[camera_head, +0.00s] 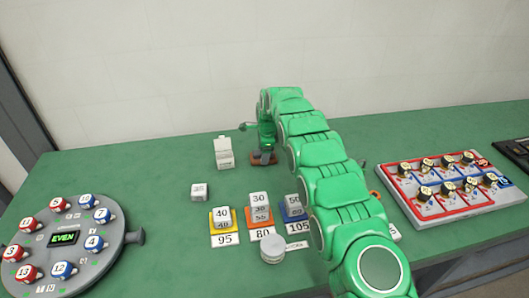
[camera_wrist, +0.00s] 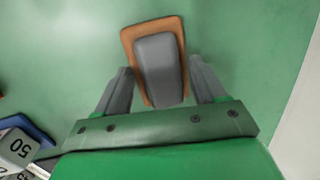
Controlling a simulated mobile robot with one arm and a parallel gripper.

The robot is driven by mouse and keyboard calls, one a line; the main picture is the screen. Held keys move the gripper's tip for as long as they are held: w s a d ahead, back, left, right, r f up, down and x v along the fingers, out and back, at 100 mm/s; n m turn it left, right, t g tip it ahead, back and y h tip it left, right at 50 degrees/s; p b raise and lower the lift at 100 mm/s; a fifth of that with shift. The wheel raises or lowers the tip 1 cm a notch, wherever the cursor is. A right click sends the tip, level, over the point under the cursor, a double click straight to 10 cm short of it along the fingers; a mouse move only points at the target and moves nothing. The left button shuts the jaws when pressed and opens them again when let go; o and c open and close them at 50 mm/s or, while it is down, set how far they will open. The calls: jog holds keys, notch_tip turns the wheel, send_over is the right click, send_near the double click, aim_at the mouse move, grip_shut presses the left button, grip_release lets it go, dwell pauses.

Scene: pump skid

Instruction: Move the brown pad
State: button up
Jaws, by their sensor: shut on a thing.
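The brown pad (camera_head: 256,161) lies on the green table towards the back, beneath my gripper (camera_head: 264,150). In the wrist view the brown pad (camera_wrist: 129,38) is a flat rectangle with a grey raised block (camera_wrist: 158,68) on its top. My gripper (camera_wrist: 158,80) has one finger on each side of the grey block and is shut on the pad by it. Whether the pad touches the table or is slightly lifted is hard to tell. My arm hides part of the table to its right.
A white box (camera_head: 224,152) stands close left of the pad, with a small white block (camera_head: 199,192) in front. Numbered cubes on yellow, orange and blue mats (camera_head: 225,227) are nearer. A round dial panel (camera_head: 62,270) is at left, a red-blue board (camera_head: 455,204) at right.

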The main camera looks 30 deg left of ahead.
jog(key=o, duration=1.1)
jog(key=shift+o, duration=0.2)
jog(key=r, duration=0.4)
jog(key=d+r, duration=0.1)
jog(key=r, duration=0.2)
jog(key=shift+s+d+r, duration=0.1)
jog(key=shift+r, duration=0.2)
